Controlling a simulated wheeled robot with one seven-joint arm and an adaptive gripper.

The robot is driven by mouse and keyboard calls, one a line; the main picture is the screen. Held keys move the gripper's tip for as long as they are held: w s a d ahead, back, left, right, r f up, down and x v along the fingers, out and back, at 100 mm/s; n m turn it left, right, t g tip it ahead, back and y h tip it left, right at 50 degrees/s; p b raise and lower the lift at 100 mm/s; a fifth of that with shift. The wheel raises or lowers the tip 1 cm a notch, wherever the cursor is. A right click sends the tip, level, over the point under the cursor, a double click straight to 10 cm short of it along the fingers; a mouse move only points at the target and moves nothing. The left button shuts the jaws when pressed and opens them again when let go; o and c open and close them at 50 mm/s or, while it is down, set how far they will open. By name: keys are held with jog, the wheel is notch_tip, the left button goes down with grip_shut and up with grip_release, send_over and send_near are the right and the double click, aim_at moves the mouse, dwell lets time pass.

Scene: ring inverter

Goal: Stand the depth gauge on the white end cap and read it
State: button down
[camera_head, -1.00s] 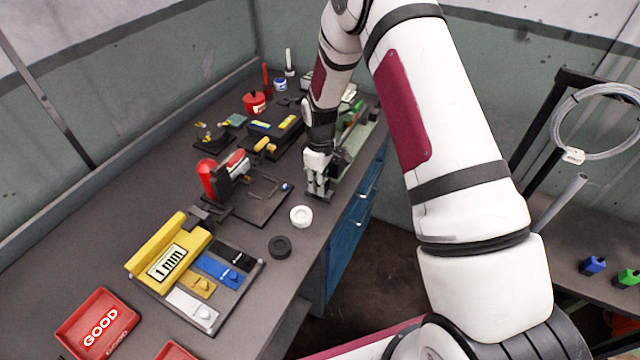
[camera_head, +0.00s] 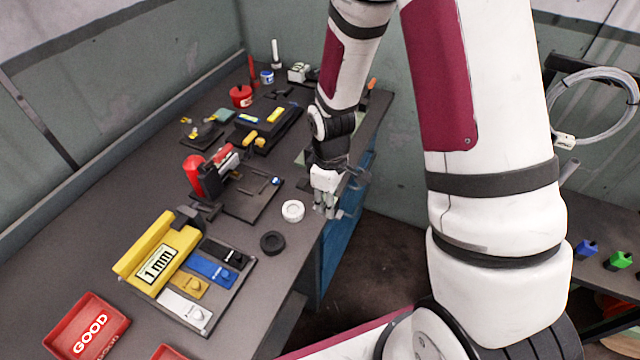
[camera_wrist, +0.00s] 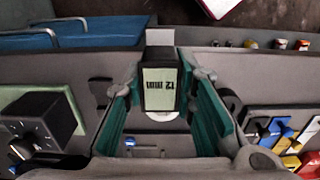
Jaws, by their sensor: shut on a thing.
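The depth gauge (camera_wrist: 162,88) is a dark block with a pale display that reads "12 mm", upside down in the wrist view. My gripper (camera_wrist: 165,100) is shut on it, with green-lined fingers on both sides. In the head view my gripper (camera_head: 328,211) hangs near the bench's right edge, just right of the white end cap (camera_head: 293,211). The cap lies flat on the bench, apart from the gripper. In the wrist view a white rounded edge (camera_wrist: 232,102) shows behind the gauge, mostly hidden; it is likely the cap.
A black ring (camera_head: 272,243) lies in front of the cap. A red-handled fixture (camera_head: 194,175) stands left of it. A yellow block marked "1 mm" (camera_head: 157,262) and coloured slides are nearer. A red GOOD tray (camera_head: 88,328) is at the front left. Blue drawers (camera_head: 340,243) sit below the edge.

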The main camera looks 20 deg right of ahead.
jog(key=shift+s+r, duration=0.1)
jog(key=shift+s, duration=0.85)
jog(key=w+a+r, duration=0.3)
jog(key=w+a, duration=0.4)
jog(key=w, duration=0.1)
jog(key=shift+w+a+f+b, duration=0.1)
jog(key=shift+f+b, duration=0.1)
jog(key=shift+f, duration=0.65)
jog(key=shift+w+d+f+b, duration=0.1)
jog(key=shift+f+b, duration=0.1)
jog(key=shift+f, duration=0.7)
jog(key=shift+w+a+f+b, duration=0.1)
jog(key=shift+f+b, duration=0.1)
jog(key=shift+f, duration=0.65)
jog(key=shift+f, duration=0.8)
jog(key=c, duration=1.2)
grip_release()
jog(key=shift+c, duration=0.2)
